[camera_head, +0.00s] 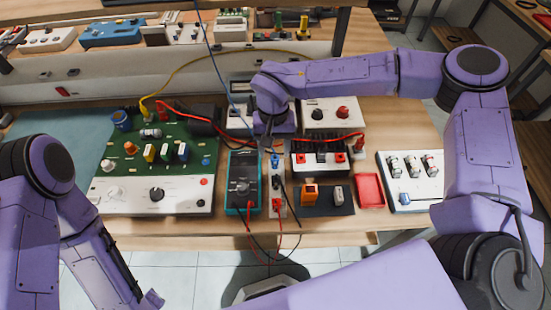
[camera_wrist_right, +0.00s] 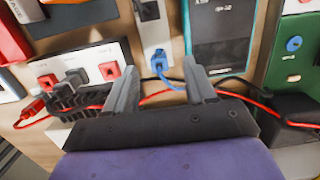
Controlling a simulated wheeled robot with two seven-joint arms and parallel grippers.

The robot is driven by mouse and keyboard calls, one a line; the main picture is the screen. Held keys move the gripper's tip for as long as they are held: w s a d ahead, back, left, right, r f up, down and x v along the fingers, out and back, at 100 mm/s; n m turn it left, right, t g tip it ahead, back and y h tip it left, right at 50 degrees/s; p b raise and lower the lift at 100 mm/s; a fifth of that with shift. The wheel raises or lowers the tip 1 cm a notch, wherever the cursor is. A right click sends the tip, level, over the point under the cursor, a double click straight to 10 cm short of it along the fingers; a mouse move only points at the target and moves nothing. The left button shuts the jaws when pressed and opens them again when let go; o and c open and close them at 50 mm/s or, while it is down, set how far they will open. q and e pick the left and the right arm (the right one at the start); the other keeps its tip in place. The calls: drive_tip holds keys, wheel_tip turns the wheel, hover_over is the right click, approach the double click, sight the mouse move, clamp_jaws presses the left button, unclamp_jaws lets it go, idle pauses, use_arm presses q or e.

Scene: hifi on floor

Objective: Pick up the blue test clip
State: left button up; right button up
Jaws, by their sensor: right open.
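The blue test clip (camera_head: 275,160) sits at the far end of a narrow white strip (camera_head: 278,207), beside the teal multimeter (camera_head: 243,183). In the right wrist view the blue clip (camera_wrist_right: 161,61) shows between and beyond the fingertips, with a short blue lead running toward the gripper. My right gripper (camera_head: 269,139) is over the far side of the clip. Its two grey fingers (camera_wrist_right: 160,72) are apart with nothing held between them. In the head view the arm partly hides the fingers. My left arm is at the lower left; its fingers are not visible.
A green circuit board (camera_head: 125,145) stands left of the multimeter. Red and black leads cross close under the right gripper.

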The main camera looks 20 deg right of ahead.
sight(275, 157)
drive_tip(key=f, duration=0.1)
drive_tip(key=f+p, duration=0.1)
drive_tip(key=f, duration=0.3)
drive_tip(key=shift+w+d, duration=0.15)
drive_tip(key=shift+w, duration=0.1)
drive_tip(key=shift+f, duration=0.2)
drive_tip(key=shift+s+r, duration=0.1)
drive_tip(key=shift+s, duration=0.15)
drive_tip(key=shift+w, duration=0.1)
drive_tip(key=c, duration=0.9)
use_arm(q)
drive_tip(key=shift+w+r, duration=0.25)
drive_tip(key=shift+r, duration=0.45)
